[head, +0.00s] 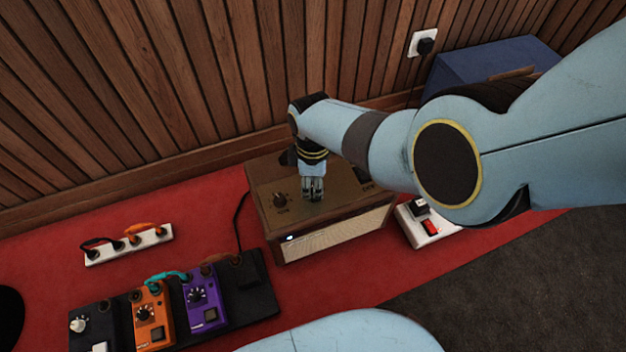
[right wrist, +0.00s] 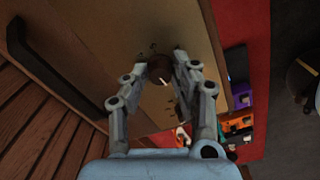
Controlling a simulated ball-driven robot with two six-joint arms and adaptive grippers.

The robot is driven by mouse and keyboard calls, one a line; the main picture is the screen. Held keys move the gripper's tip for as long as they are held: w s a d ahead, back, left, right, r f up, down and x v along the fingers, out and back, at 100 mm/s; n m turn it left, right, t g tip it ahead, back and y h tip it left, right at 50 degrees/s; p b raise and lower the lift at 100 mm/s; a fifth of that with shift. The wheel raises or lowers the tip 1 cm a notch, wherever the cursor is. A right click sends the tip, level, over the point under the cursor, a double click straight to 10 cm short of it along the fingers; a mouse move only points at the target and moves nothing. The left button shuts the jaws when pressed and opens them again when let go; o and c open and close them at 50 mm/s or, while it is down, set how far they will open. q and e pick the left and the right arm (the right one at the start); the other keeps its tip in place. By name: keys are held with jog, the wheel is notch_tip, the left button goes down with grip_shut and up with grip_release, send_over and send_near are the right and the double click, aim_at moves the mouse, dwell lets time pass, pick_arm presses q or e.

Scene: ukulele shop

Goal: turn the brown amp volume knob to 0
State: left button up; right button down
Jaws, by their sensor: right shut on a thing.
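The brown amp (head: 335,243) stands on the red mat, with a wooden case, a tan top panel and a pale grille at its front. My right gripper (head: 313,196) points down at the panel. In the right wrist view its fingertips (right wrist: 178,68) are shut around a dark round knob (right wrist: 158,70) with a pale pointer line. In the head view the fingers hide this knob. A second dark knob (head: 280,200) on the panel is free, to the left of the gripper. Labels and scale marks are too small to read. My left gripper is not in view.
A pedal board with orange (head: 152,318) and purple (head: 204,297) pedals lies at front left. A white power strip (head: 130,244) is behind it. A white switch box (head: 428,226) stands right of the amp, a blue case (head: 490,68) behind. A slatted wall closes the back.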

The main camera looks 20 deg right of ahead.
jog(key=shift+s+f+n, duration=0.1)
jog(key=shift+s+n, duration=0.05)
jog(key=shift+n, duration=0.15)
jog(key=c, duration=1)
grip_release()
jog(key=shift+c, duration=0.2)
jog(key=shift+r, duration=3.8)
